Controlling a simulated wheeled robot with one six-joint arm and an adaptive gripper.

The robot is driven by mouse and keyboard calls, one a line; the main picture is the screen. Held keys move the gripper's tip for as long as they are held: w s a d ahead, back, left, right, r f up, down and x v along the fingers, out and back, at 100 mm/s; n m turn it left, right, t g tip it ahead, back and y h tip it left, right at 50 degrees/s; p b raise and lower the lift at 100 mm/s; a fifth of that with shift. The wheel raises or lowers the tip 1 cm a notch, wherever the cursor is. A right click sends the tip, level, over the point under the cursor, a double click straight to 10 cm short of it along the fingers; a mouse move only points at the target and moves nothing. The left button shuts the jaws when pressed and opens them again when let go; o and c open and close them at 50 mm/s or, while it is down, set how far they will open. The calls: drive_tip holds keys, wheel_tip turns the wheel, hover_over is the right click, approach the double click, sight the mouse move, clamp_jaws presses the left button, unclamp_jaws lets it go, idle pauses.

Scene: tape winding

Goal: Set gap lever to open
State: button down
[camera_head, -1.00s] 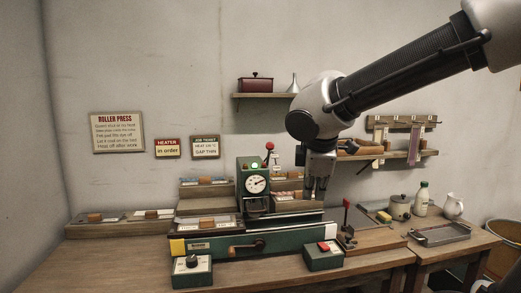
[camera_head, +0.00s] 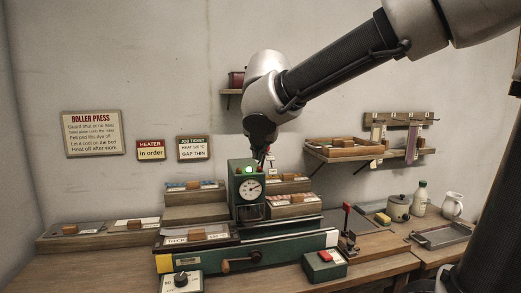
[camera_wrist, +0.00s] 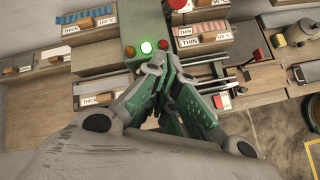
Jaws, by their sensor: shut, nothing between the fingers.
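The green roller press (camera_head: 246,203) stands mid-bench with a white dial (camera_head: 250,188) and a lit green lamp (camera_head: 248,170) on top. My gripper (camera_head: 258,157) is just above and behind the press top, fingers pointing down, shut and empty. The red-knobbed lever at the press's upper right is mostly hidden behind my gripper in the head view; its position cannot be read. In the wrist view my closed fingers (camera_wrist: 172,75) lie close to the press top (camera_wrist: 145,25), beside the lit lamp and a red round spot (camera_wrist: 164,44). Contact cannot be told.
Tiered wooden trays (camera_head: 195,208) with labelled strips flank the press. A green box with a red switch (camera_head: 324,258) and a dial box (camera_head: 181,281) sit in front. A red-handled lever (camera_head: 346,208) stands to the right. A wall shelf (camera_head: 345,152) is behind on the right.

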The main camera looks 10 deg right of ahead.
drive_tip(key=x, duration=0.9)
drive_tip(key=shift+d, duration=0.1)
drive_tip(key=shift+w+d+r, duration=0.55)
drive_tip(key=shift+w+r, duration=0.3)
drive_tip(key=shift+w+d+r, duration=0.25)
drive_tip(key=shift+w+r, duration=0.05)
drive_tip(key=shift+w, duration=0.2)
